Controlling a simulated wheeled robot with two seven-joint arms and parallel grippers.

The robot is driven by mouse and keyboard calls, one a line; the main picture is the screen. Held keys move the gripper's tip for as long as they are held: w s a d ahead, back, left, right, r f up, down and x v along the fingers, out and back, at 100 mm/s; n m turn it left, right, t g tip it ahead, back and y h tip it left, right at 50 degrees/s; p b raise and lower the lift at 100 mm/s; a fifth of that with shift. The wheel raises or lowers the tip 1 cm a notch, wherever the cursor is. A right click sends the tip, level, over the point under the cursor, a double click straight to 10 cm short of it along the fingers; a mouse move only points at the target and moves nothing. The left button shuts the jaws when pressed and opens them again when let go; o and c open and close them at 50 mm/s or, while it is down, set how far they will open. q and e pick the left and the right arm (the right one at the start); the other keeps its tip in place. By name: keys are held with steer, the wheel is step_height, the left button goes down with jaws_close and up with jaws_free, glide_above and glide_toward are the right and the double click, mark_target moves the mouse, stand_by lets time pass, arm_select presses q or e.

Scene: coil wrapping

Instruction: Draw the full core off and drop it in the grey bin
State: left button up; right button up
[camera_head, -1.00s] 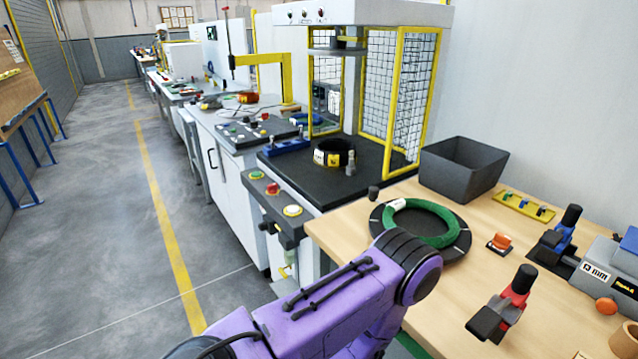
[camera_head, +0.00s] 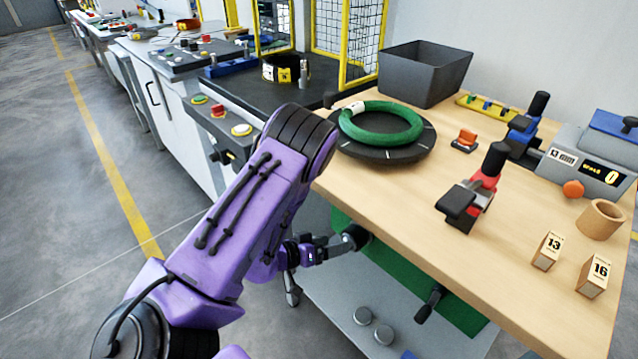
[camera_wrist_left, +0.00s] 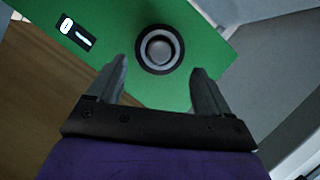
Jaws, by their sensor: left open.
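My left gripper (camera_head: 322,248) is low beside the table front, by the green panel (camera_head: 452,297) under the tabletop. In the left wrist view its two grey fingers (camera_wrist_left: 160,66) are open and empty. Ahead of them, between the fingertips, a dark ring with a silver round centre (camera_wrist_left: 160,49) sits on the green panel (camera_wrist_left: 208,62); I cannot tell whether this is the full core. In the head view a dark round end (camera_head: 354,237) shows near my gripper. The grey bin (camera_head: 425,72) stands open at the table's back left. My right gripper is out of view.
A green coil (camera_head: 383,122) lies on a black turntable (camera_head: 395,153). A red-and-black clamp (camera_head: 474,190), a cardboard ring (camera_head: 600,219) and numbered blocks (camera_head: 547,251) stand on the tabletop. A black handle (camera_head: 428,305) juts from the green panel. Floor at left is clear.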

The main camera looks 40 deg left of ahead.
mark_target(349, 240)
arm_select(q)
steer(key=x, duration=0.7)
steer(key=c, duration=1.2)
steer(key=shift+s+a+p, duration=0.15)
steer(key=shift+s+p, duration=0.1)
steer(key=shift+s, duration=1.9)
steer(key=shift+s+a+p, duration=0.15)
steer(key=shift+s+p, duration=0.05)
steer(key=shift+s, duration=1.95)
